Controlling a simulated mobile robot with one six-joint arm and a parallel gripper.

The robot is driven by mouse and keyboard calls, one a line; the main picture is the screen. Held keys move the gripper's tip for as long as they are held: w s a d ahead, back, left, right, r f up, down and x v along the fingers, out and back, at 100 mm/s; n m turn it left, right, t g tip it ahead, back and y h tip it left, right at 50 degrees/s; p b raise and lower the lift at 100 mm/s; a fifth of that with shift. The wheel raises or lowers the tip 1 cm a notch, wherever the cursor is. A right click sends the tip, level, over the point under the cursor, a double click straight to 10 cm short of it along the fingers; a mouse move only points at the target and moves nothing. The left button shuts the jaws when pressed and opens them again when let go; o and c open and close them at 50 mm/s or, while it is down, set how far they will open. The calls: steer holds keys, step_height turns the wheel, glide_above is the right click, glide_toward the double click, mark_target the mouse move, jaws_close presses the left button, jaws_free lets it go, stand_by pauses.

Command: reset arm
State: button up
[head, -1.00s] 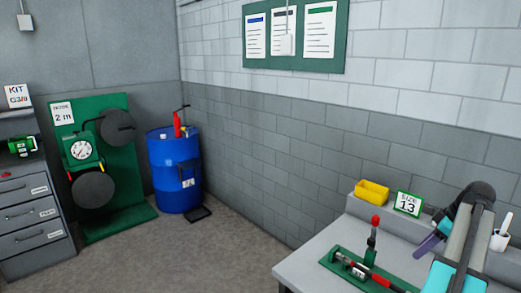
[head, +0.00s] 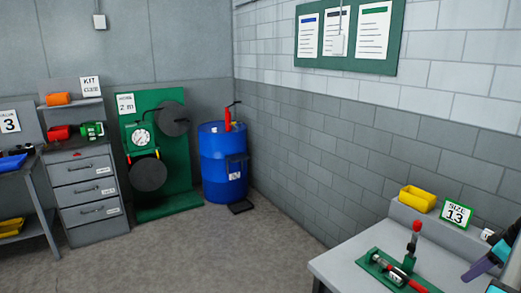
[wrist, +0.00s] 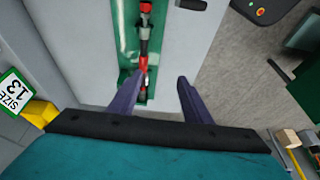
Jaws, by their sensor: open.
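My gripper (wrist: 155,100) shows in the wrist view with its two purple fingers spread apart and nothing between them. It is above the grey workbench (wrist: 185,45). A green-based crimping tool (wrist: 129,50) with red and steel parts lies on the bench, beyond the fingers and partly hidden by the left one. In the head view a purple finger (head: 478,270) shows at the right edge, to the right of the crimping tool (head: 393,274); the rest of the gripper is cut off by the frame.
A yellow bin (head: 417,198) and a "SIZE 13" sign (head: 457,214) stand at the bench's back. A blue drum (head: 222,165), a green hose panel (head: 185,175) and a grey drawer cabinet (head: 90,200) stand along the far wall. The floor (head: 220,260) between is clear.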

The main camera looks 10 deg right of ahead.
steer(key=w+a+f+m+g, duration=0.1)
steer(key=w+a+f, duration=0.5)
steer(key=a, duration=0.3)
steer(key=w+a+f+g, duration=0.1)
steer(key=w+a+f, duration=0.55)
steer(key=a, duration=0.35)
steer(key=w+a+f+m+g, duration=0.1)
steer(key=w+a+f, duration=0.55)
steer(key=a, duration=0.25)
steer(key=s+a+f+h, duration=0.1)
steer(key=a+f, duration=0.4)
steer(key=a, duration=0.5)
steer(key=a+f+m+g, duration=0.1)
steer(key=a+f, duration=0.3)
steer(key=a, duration=0.7)
steer(key=s+a+f+h, duration=0.1)
steer(key=a+f, duration=0.4)
steer(key=a, duration=0.5)
steer(key=s+f+g+b, duration=0.6)
steer(key=s+f+b, duration=0.4)
steer(key=s+f, duration=1.6)
step_height(320, 180, down, 2)
steer(key=shift+a, duration=0.2)
